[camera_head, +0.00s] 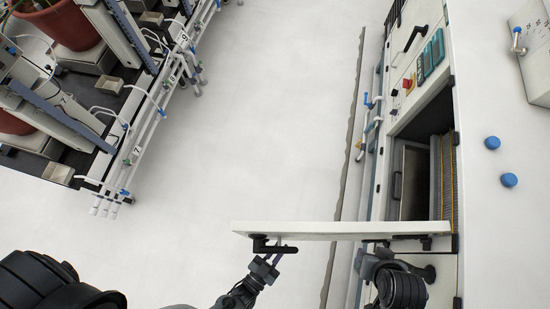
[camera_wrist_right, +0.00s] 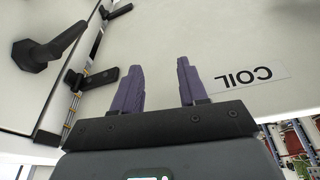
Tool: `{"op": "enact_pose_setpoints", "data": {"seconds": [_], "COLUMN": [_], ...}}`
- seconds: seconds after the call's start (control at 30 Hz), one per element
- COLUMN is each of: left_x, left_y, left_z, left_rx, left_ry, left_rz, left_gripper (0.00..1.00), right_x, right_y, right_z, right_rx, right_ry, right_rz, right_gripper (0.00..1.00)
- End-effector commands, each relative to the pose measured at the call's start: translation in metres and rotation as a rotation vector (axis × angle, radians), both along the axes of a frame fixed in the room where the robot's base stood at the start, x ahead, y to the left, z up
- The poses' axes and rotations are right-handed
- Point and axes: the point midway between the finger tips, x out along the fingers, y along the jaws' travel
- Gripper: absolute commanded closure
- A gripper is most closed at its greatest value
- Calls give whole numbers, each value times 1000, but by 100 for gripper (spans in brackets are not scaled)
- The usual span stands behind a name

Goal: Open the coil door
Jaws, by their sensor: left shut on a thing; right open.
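The coil door (camera_head: 340,229) is a white panel. It stands swung out from the cabinet (camera_head: 380,190), seen nearly edge-on in the head view. Its outer face, with an upside-down COIL label (camera_wrist_right: 250,77), fills much of the right wrist view. My left gripper (camera_head: 266,262) is shut on the black door handle (camera_head: 268,244) near the door's free end. My right gripper (camera_wrist_right: 160,82) is open and empty in front of the door's outer face, near the hinge side. Whether its fingertips touch the panel is unclear.
The cabinet opening shows a dark inner panel (camera_head: 412,182) and a finned coil (camera_head: 442,175). Another black handle (camera_wrist_right: 60,45) is left in the right wrist view. Racks with pots (camera_head: 70,25) stand at the left. The pale floor (camera_head: 270,100) between is clear.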

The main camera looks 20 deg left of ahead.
Motion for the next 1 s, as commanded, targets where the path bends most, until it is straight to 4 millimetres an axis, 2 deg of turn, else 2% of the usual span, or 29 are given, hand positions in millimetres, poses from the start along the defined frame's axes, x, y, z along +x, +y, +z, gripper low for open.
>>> {"op": "enact_pose_setpoints", "data": {"seconds": [0.37, 0.4, 0.5, 0.83, 1.0], "left_x": [-3, -3, -3, -3, -14], "left_y": [-3, -3, -3, -2, 1], "left_z": [-2, -2, -2, -1, -1], "left_rx": [2, 2, 1, 1, 1], "left_ry": [8, 8, 7, 4, 4], "left_rz": [-7, -7, -6, -4, -4], "left_gripper": [100, 82, 70, 70, 70], "right_x": [0, 0, 0, 0, 0], "right_y": [-2, -2, -1, 0, 0], "right_z": [-1, -1, -1, 0, 0], "right_rx": [-8, -8, -7, -2, 2], "right_ry": [1, 1, 1, 1, 0], "right_rz": [5, 5, 5, 2, -1], "right_gripper": [57, 57, 57, 57, 57]}}
